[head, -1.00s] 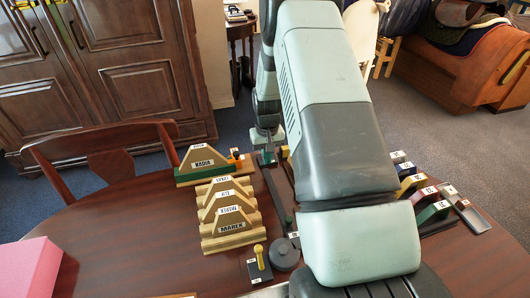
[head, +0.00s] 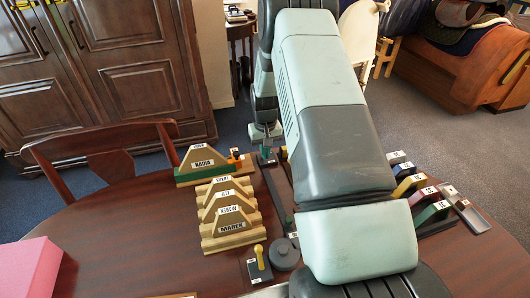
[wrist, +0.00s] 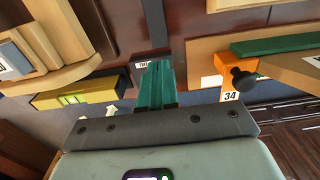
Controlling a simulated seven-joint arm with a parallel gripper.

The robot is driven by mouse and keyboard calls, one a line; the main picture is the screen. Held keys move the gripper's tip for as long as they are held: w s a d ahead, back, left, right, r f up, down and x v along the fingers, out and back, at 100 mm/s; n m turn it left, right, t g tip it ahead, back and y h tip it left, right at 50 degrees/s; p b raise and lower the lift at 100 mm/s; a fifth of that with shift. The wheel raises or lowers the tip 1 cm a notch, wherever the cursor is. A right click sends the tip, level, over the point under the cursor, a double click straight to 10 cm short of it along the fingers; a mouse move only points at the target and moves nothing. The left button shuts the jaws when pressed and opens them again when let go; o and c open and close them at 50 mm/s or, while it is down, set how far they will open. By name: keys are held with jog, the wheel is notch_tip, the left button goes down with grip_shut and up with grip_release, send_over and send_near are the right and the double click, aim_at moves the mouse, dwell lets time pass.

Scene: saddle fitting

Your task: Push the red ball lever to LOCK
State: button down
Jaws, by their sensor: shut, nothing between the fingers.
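I cannot make out a red ball lever or a LOCK mark in either view; my arm hides part of the table in the head view. My gripper shows at the far side of the table (head: 150,240) in the head view (head: 266,153), just right of an orange block (head: 235,155). In the wrist view its teal fingers (wrist: 157,66) are together and empty. The orange block (wrist: 226,70), with a black knob (wrist: 243,79) and a label 34, is right of the fingers and apart from them.
Wooden saddle-shaped stands with name labels (head: 230,225) are left of my arm. A yellow-knobbed lever (head: 259,257) and a grey disc (head: 284,257) are nearer. Several coloured labelled pieces (head: 410,184) lie to the right. A pink box (head: 30,267) is at near left.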

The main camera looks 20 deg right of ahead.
jog(key=shift+w, duration=0.9)
jog(key=shift+s, duration=0.6)
notch_tip(320, 180, up, 7)
dwell(0.4)
dwell(0.4)
